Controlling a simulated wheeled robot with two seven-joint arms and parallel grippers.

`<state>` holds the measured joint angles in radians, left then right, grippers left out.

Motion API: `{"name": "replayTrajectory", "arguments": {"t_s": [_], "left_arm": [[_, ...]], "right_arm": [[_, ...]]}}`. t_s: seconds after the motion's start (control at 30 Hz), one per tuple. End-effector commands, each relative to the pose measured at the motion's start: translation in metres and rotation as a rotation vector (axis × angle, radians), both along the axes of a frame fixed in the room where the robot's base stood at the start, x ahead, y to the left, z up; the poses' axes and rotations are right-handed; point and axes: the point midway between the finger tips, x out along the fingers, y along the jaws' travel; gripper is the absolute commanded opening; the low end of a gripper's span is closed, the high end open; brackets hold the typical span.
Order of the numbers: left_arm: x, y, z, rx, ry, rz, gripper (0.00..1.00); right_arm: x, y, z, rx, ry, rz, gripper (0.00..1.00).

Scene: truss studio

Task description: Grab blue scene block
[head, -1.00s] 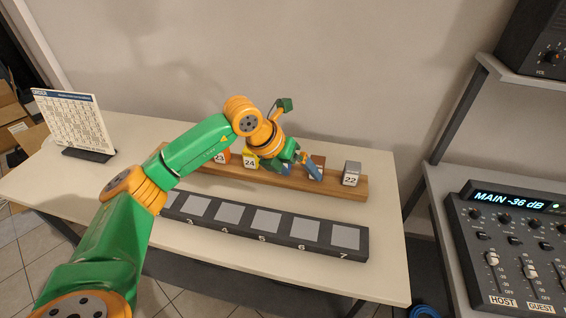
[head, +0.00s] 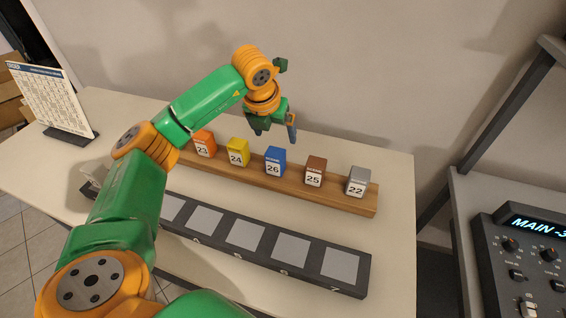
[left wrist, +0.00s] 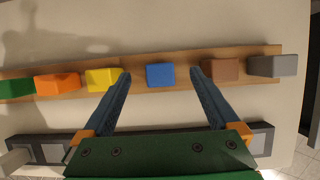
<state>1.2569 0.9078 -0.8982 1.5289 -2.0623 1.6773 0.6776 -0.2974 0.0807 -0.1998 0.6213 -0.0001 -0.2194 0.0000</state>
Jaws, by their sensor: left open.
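The blue scene block (head: 274,161), numbered 26, stands upright on the wooden rack (head: 325,195) between the yellow block 24 and the brown block 25. My left gripper (head: 277,133) is open and empty, held above and apart from the rack near the blue block. In the left wrist view the blue block (left wrist: 160,75) shows beyond and between the two spread blue fingers (left wrist: 163,75), with no finger visibly touching it. My right gripper is in neither view.
On the rack stand the orange block (head: 204,143), yellow block (head: 237,152), brown block (head: 314,170) and grey block (head: 357,181); a green block (left wrist: 16,88) shows in the wrist view. A dark numbered slot strip (head: 262,262) lies in front. A calendar-like sign stands left, a mixer right.

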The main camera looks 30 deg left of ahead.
Motion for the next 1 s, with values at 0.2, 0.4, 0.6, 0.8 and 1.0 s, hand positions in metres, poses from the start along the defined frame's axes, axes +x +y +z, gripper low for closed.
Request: {"name": "replayTrajectory", "arguments": {"t_s": [0.2, 0.4, 0.6, 0.8, 1.0], "left_arm": [[0.000, 0.000, -0.041, -0.001, 0.000, 0.000, 0.95], [0.003, 0.000, -0.051, -0.001, 0.003, 0.001, 0.95], [0.010, 0.004, -0.083, -0.001, 0.007, 0.000, 0.95], [0.019, 0.006, -0.110, -0.001, 0.001, -0.001, 0.95], [0.020, 0.006, -0.111, -0.001, 0.000, -0.001, 0.90]], "right_arm": [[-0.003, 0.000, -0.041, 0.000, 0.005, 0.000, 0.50], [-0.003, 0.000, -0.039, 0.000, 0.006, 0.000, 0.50], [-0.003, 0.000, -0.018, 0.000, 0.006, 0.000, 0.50], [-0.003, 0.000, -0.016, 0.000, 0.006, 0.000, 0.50], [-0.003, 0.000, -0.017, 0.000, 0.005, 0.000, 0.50]]}}
